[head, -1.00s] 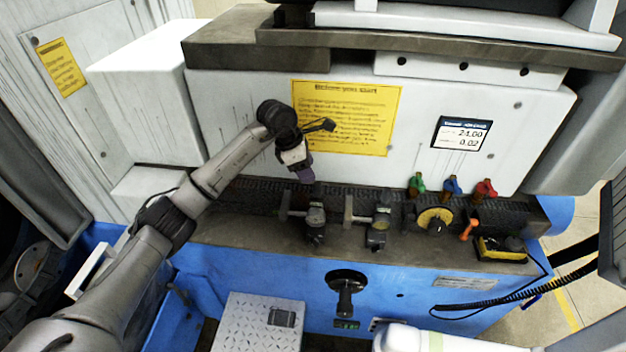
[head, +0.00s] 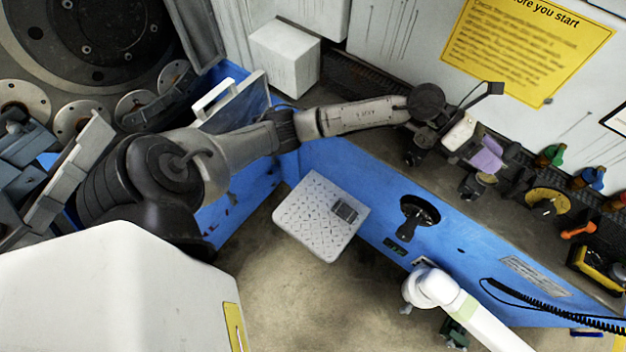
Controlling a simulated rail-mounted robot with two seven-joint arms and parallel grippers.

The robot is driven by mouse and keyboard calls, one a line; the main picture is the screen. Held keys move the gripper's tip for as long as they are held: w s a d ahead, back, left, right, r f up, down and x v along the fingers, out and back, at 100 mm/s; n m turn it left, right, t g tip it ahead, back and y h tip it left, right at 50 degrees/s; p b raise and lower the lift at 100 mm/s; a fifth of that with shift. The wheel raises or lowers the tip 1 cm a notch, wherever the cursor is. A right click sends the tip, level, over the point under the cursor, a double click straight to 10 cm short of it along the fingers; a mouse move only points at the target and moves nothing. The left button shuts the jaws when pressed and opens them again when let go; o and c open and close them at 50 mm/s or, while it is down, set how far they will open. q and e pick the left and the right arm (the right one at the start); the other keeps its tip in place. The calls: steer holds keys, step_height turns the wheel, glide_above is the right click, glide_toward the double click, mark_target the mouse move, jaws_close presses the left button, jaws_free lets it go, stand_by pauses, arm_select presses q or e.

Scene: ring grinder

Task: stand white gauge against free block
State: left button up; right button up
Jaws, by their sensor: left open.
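My left gripper (head: 490,160), with purplish fingers, is open over the dark ledge of the grinder. A small gauge-like piece on a dark block (head: 474,186) shows just below the fingers, partly covered by them. I cannot tell whether they touch. Another dark piece (head: 412,157) shows beside my left wrist, mostly hidden by it. I cannot tell which piece is the white gauge or which is the free block.
The blue machine front carries a black handwheel (head: 418,212). A white patterned plate (head: 305,225) lies below. A white box (head: 284,57) stands at the back.

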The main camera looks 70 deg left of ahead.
arm_select(q)
steer(key=s+a+f+m+t+y, duration=0.2)
steer(key=s+f+m+y, duration=0.8)
steer(key=m, duration=0.7)
steer(key=s+a+f+m+t+y, duration=0.15)
steer(key=s+f+m+y, duration=0.45)
steer(key=s+f+m, duration=0.8)
steer(key=s+d+g+h, duration=0.2)
steer(key=s+g, duration=0.5)
steer(key=s, duration=0.6)
steer(key=shift+d+r+g, duration=0.15)
steer(key=shift+d+g, duration=0.2)
steer(key=shift+d, duration=0.05)
